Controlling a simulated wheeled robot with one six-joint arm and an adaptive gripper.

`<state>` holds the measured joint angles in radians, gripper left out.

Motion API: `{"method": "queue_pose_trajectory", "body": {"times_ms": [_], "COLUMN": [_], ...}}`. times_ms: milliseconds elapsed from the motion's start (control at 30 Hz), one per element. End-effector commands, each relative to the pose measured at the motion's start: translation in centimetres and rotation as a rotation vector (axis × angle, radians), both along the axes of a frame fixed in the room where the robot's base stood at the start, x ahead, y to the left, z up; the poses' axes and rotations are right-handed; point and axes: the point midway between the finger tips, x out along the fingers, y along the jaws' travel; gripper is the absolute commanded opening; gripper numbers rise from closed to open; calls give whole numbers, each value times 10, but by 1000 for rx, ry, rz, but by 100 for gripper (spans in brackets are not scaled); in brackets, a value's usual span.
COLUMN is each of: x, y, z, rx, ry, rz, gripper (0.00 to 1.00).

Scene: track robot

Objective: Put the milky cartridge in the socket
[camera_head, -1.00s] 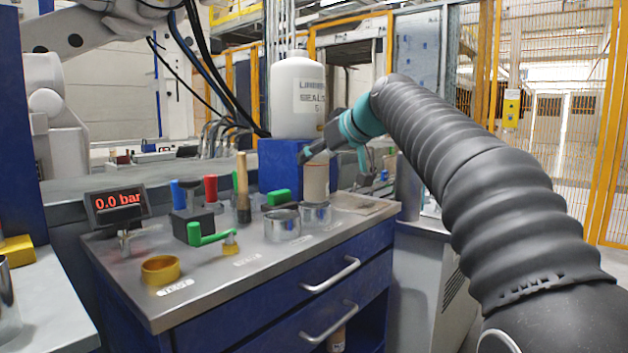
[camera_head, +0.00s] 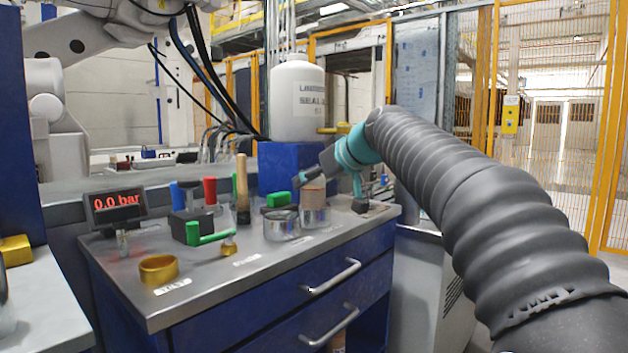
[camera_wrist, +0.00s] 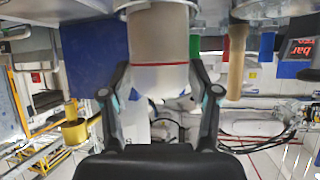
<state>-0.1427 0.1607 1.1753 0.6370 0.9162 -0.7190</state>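A pale beige cartridge (camera_head: 313,194) stands upright in the right-hand metal cup, the socket (camera_head: 316,218), on the steel bench top. In the wrist view, which is upside down, the cartridge (camera_wrist: 158,40) has a whitish rounded end, and the rim of the metal cup (camera_wrist: 150,4) shows at the top edge. My gripper (camera_head: 330,192) is at the cartridge with its fingers spread. In the wrist view my gripper (camera_wrist: 160,72) has a finger on each side of the cartridge, with narrow gaps. The cartridge's lower part is hidden inside the cup.
A second metal cup (camera_head: 282,225) stands just left. A green-handled tool (camera_head: 208,236), a wooden handle (camera_head: 242,190), a yellow ring (camera_head: 158,269) and a 0.0 bar display (camera_head: 117,204) share the bench. A white bottle (camera_head: 298,105) on a blue block rises behind.

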Motion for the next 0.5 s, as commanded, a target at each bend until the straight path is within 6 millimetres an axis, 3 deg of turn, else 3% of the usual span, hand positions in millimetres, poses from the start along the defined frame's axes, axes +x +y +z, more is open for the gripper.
{"method": "queue_pose_trajectory", "body": {"times_ms": [500], "x": [-4], "y": [-4], "z": [8], "rx": [0], "ry": [-1], "rz": [-1], "gripper": [79]}}
